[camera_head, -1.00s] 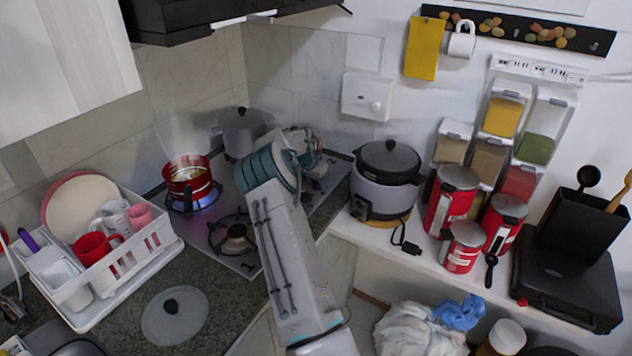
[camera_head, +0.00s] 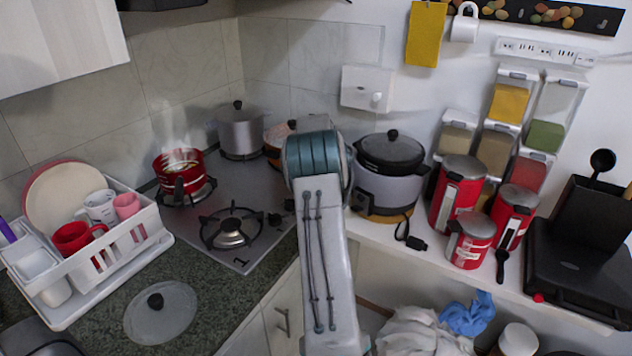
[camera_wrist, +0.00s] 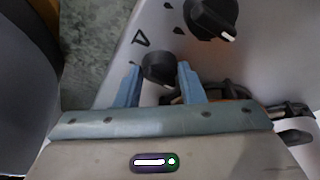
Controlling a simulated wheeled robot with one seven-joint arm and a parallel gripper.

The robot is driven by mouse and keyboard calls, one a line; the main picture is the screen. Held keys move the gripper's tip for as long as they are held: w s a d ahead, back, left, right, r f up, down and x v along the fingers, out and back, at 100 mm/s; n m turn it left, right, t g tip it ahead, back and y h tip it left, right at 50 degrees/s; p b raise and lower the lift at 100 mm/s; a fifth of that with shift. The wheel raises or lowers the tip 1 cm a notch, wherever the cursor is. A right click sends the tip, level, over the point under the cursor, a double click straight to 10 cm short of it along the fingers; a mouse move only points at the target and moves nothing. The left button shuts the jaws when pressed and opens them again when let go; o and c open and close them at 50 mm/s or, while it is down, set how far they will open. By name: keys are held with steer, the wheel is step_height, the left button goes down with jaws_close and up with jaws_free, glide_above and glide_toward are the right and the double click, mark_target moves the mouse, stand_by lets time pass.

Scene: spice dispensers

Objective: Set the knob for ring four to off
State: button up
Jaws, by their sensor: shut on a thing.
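In the wrist view my gripper (camera_wrist: 158,75) has its two blue fingers closed on either side of a round black knob (camera_wrist: 158,66) on the steel cooktop. A dark mark, possibly a 4, is printed beside this knob; which way the knob points is unclear. A second black knob (camera_wrist: 211,17) with a white pointer line sits beyond it, up and right. In the head view the cooktop (camera_head: 266,185) is partly covered by my arm, which hides my gripper and the held knob. A black knob (camera_head: 275,219) shows left of my arm.
A steaming red pot (camera_head: 178,168) stands on the left burner, with no flame visible. A grey lidded pot (camera_head: 240,133) is at the back. The front burner (camera_head: 231,232) is bare. A rice cooker (camera_head: 388,180) stands close to the right of my arm.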

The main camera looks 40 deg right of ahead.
steer(key=shift+d+n+y+b, duration=0.1)
steer(key=shift+n+y+b, duration=0.25)
steer(key=shift+n, duration=0.55)
steer(key=o, duration=1)
steer(key=shift+s+r, duration=0.1)
steer(key=b+v, duration=0.1)
steer(key=v, duration=1.2)
steer(key=shift+s+r, duration=0.2)
steer(key=shift+s, duration=0.05)
